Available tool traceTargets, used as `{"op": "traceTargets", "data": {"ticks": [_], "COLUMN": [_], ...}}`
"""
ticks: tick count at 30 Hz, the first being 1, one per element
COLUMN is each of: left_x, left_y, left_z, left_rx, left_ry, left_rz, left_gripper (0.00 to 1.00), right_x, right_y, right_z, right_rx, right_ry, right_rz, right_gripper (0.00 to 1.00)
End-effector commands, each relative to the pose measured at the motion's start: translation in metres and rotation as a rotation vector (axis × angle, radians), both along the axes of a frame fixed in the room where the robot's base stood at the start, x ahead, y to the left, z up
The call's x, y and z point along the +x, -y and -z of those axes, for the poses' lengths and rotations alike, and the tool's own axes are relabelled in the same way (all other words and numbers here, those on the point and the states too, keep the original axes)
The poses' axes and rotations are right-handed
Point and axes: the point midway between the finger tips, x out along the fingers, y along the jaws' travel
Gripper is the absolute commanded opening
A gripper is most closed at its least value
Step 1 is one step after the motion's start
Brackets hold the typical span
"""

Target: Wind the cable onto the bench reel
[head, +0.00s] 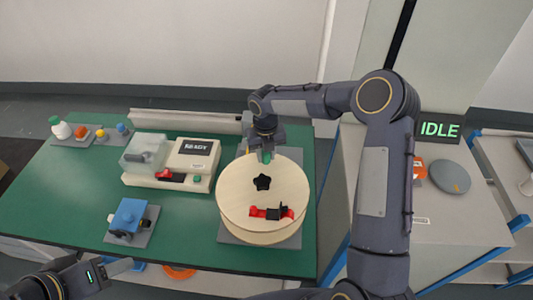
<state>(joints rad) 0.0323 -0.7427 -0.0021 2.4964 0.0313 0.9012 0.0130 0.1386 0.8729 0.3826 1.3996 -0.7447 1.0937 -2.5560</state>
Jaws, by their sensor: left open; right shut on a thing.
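The bench reel (240,200) is a pale wooden disc lying flat on a grey plate (232,240) at the right end of the green bench. A black star knob (262,182) sits at its middle, and a red and black clamp (271,213) lies near its front rim. My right gripper (266,153) reaches down at the reel's back rim and is shut on a small green handle (267,157), mostly hidden by the fingers. My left gripper (118,268) is at the bottom left, open and apart from everything, before the bench's front edge. I cannot make out a cable on the reel.
A beige machine reading READY (197,149) stands left of the reel. A blue device (130,217) sits on a grey plate at front left. Several small bottles and caps (82,131) stand at back left. An IDLE display (440,130) is at right. An orange ring (180,271) shows below the front edge.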

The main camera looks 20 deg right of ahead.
Motion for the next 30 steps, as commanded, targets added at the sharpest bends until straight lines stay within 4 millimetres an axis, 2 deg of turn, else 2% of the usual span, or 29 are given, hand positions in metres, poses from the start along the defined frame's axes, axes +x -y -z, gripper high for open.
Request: {"op": "traceTargets", "data": {"ticks": [5,6,10,20,23,30], "left_x": [0.000,0.000,0.000,0.000,0.000,0.000], "left_y": [0.000,0.000,0.000,0.000,0.000,0.000], "left_z": [0.000,0.000,0.000,0.001,0.004,0.010], "left_rx": [0.000,0.000,0.000,0.000,0.000,0.000], "left_ry": [0.000,0.000,0.000,0.000,0.000,0.000], "left_rz": [0.000,0.000,0.000,0.000,0.000,0.000], "left_gripper": [0.48,0.48,0.48,0.48,0.48,0.48], "right_x": [0.001,0.001,0.001,0.001,0.001,0.001], "right_y": [-0.001,-0.001,-0.001,-0.001,-0.001,-0.002], "right_z": [-0.001,-0.001,-0.001,-0.004,-0.015,-0.056], "right_rx": [0.000,0.000,0.001,0.001,0.001,0.002], "right_ry": [0.005,0.005,0.004,0.003,0.006,0.007], "right_rz": [-0.005,-0.005,-0.003,-0.001,0.000,-0.002], "right_gripper": [0.00,0.32,0.48,0.48,0.48,0.48]}}
